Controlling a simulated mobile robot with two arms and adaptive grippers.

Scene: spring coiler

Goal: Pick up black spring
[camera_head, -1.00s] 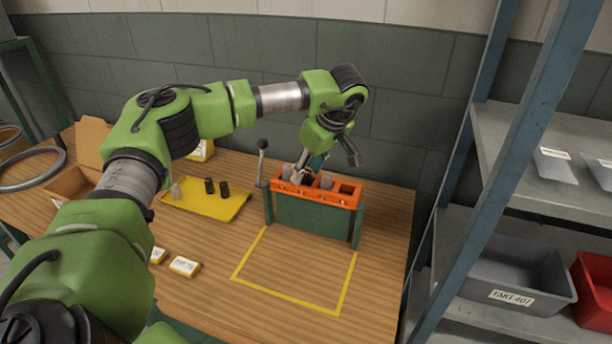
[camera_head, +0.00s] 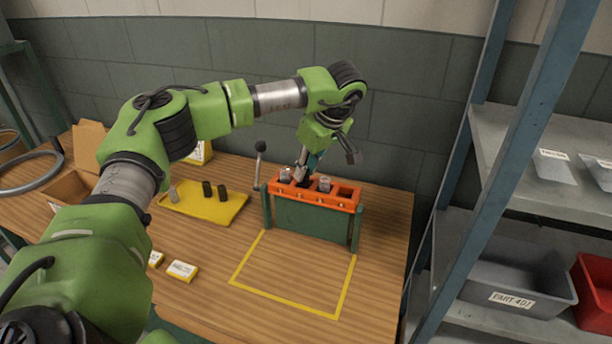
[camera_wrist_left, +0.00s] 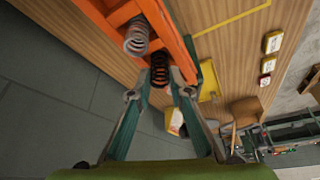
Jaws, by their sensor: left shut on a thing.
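The black spring (camera_wrist_left: 160,68) shows in the left wrist view between the fingertips of my left gripper (camera_wrist_left: 158,90). The gripper is shut on it, at the orange rack (camera_wrist_left: 182,58). In the head view my left gripper (camera_head: 303,176) reaches down to the orange rack (camera_head: 315,198), with its tips between two grey springs. One grey spring (camera_head: 284,174) stands in the left slot and another grey spring (camera_head: 324,184) is right of the gripper. In the head view the black spring is mostly hidden by the fingers. I cannot tell whether it is clear of its slot.
A yellow tray (camera_head: 225,213) with several small cylinders lies left of the rack. A lever with a dark knob (camera_head: 260,146) stands beside the rack. A yellow taped square (camera_head: 290,299) on the table is empty. Shelves with bins (camera_head: 525,268) stand at the right.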

